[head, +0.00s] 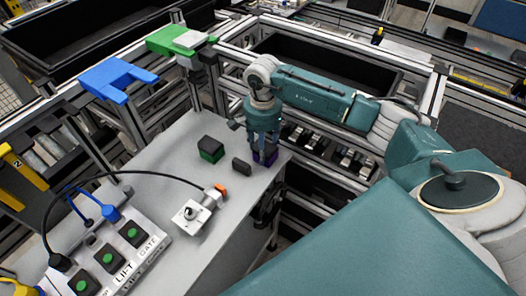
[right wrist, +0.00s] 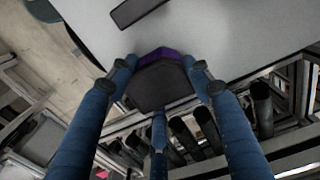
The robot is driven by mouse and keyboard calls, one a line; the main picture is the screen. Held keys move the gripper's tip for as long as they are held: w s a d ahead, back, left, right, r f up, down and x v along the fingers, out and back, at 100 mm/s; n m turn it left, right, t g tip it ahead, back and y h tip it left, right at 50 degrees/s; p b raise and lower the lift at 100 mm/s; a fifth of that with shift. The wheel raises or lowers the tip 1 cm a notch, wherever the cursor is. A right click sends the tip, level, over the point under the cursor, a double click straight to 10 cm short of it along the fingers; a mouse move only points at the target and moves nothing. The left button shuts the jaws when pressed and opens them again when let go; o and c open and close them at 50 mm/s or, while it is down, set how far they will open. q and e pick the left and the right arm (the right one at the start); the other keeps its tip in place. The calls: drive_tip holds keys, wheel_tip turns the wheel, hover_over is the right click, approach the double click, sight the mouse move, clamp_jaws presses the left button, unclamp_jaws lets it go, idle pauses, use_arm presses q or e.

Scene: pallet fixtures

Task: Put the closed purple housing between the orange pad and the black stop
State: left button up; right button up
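The purple housing (head: 270,158) has a dark lid and sits near the table's far right edge, partly hidden by my fingers. In the right wrist view the housing (right wrist: 163,82) shows its dark top and a purple side. My right gripper (head: 264,140) points down over it; its blue fingers lie against its sides, closed around it. The black stop (head: 242,166) is a small dark block on the table, just left of the housing; the right wrist view shows it too (right wrist: 137,11). The orange pad (head: 221,188) is on the tip of a metal clamp nearer me. My left gripper is not in view.
A green-and-black housing (head: 210,149) stands behind the stop. The clamp's metal base (head: 192,214) and a button box (head: 108,258) with a black cable stand at the front left. Bare table lies between the stop and the pad.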

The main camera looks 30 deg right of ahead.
drive_tip(key=shift+c, duration=1.2)
